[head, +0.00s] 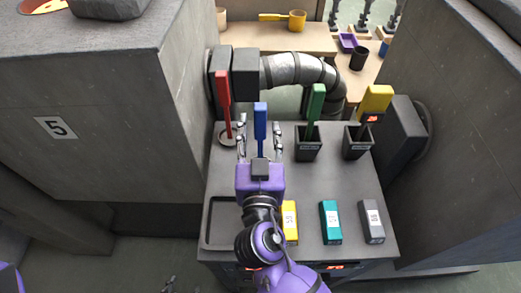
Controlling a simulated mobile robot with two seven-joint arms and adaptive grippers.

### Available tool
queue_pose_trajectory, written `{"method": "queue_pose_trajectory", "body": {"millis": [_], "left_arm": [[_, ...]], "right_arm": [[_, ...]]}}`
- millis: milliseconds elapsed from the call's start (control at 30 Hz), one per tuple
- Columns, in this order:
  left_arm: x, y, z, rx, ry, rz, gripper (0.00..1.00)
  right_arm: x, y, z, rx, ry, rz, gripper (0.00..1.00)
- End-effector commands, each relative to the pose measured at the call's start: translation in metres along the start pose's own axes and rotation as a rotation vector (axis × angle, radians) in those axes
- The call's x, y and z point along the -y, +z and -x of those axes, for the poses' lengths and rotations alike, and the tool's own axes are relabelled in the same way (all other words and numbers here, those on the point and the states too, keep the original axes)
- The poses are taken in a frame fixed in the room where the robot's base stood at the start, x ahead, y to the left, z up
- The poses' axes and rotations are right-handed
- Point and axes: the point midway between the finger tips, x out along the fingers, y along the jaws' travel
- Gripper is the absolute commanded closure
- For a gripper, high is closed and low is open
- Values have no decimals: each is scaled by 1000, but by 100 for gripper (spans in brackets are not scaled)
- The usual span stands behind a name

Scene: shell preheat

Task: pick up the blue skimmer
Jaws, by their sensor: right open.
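The blue skimmer (260,120) stands upright on the dark station top, its blue handle pointing up; its lower end is hidden behind my gripper. My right gripper (260,143) is open, with one silver finger on each side of the blue handle. I cannot tell whether either finger touches it. At the bottom edge a small grey piece, perhaps a fingertip of my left gripper (170,286), just shows; the rest is out of frame.
A red-handled tool (223,95) stands left of the blue one. A green-handled tool (316,101) and a yellow one (375,101) stand in dark cups at right. Yellow (290,222), teal (330,222) and grey (371,221) labelled blocks lie in front. Grey walls flank both sides.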

Motion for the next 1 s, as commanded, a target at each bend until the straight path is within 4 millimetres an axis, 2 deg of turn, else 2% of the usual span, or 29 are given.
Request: {"method": "queue_pose_trajectory", "body": {"millis": [33, 167, 433, 767, 1000], "left_arm": [[1, -9, 3, -13, -1, 1, 60], [1, -12, 4, -17, -1, 1, 60], [0, -7, 3, -8, 1, 0, 60], [0, -10, 3, -13, 2, -2, 60], [0, -12, 3, -16, 2, -3, 60]], "right_arm": [[0, -7, -9, -10, -1, 4, 56], [0, -4, -21, -5, -1, 1, 56], [0, 0, -23, 1, 0, 0, 58], [0, 0, -23, 0, 0, 0, 100], [0, -2, -23, -2, -1, 0, 100]]}}
